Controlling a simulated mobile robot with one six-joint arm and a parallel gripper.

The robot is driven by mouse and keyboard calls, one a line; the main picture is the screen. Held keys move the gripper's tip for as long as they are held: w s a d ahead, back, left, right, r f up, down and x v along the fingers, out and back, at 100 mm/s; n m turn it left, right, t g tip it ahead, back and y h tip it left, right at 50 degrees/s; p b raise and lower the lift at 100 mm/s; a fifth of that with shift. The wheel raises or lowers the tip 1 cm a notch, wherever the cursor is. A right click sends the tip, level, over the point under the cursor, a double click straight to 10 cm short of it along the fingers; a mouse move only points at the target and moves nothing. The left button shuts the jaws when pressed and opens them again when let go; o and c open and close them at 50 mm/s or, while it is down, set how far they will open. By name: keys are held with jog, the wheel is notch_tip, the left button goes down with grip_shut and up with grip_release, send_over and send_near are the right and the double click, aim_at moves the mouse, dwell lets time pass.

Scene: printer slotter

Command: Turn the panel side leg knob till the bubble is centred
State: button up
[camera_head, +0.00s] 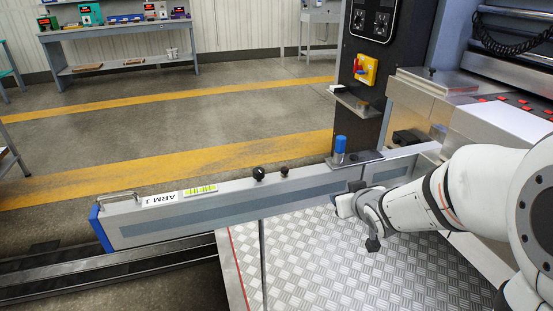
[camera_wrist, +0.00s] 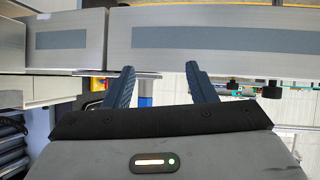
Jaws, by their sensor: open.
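A long grey beam (camera_head: 230,207) marked "ARM 1" crosses the head view and fills the top of the wrist view (camera_wrist: 225,40). Two black knobs stand on its top edge, the larger (camera_head: 259,173) left of the smaller (camera_head: 284,170). Which knob, if either, is the panel side leg knob I cannot tell. A yellow-green strip (camera_head: 200,189) lies on the beam; no bubble can be made out. My gripper (camera_wrist: 160,73) is open and empty near the beam's right part. A blue-topped post (camera_head: 340,146) stands behind the beam and partly shows between my fingers (camera_wrist: 145,100).
A black panel column (camera_head: 364,60) with a yellow switch box (camera_head: 366,68) rises behind the beam. The machine's metal housing (camera_head: 430,105) is at right. A chequered metal plate (camera_head: 330,265) lies below. A thin upright rod (camera_head: 263,260) stands before the beam. Open floor lies behind.

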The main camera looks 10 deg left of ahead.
jog(key=w+a+n+y, duration=0.25)
jog(key=a+y, duration=0.25)
jog(key=a, duration=0.4)
jog(key=n+g+y, duration=0.1)
jog(key=n+y, duration=0.3)
jog(key=y, duration=0.2)
send_near(260, 176)
jog(key=shift+m, duration=0.25)
jog(key=w+a, duration=0.2)
jog(key=w, duration=0.1)
jog(key=shift+a+b, duration=0.35)
jog(key=shift+g, duration=0.4)
jog(key=b+x, duration=0.1)
jog(key=x, duration=0.6)
jog(key=shift+w+a+r, duration=0.1)
jog(key=shift+a+r, duration=0.05)
jog(key=shift+a, duration=0.05)
jog(key=shift+c, duration=0.4)
jog(key=c, duration=0.9)
jog(key=shift+a+f+m+t+b, duration=0.1)
jog(key=shift+f+m+t+b, duration=0.15)
jog(key=shift+t+b, duration=0.5)
jog(key=m+t+h+b, duration=0.2)
jog(key=h+b, duration=0.1)
jog(key=b, duration=0.1)
jog(key=shift+m+t, duration=0.35)
jog(key=shift+r+m+t+h+b, duration=0.25)
jog(key=shift+m+t+h+b, duration=0.4)
jog(key=shift+b, duration=0.3)
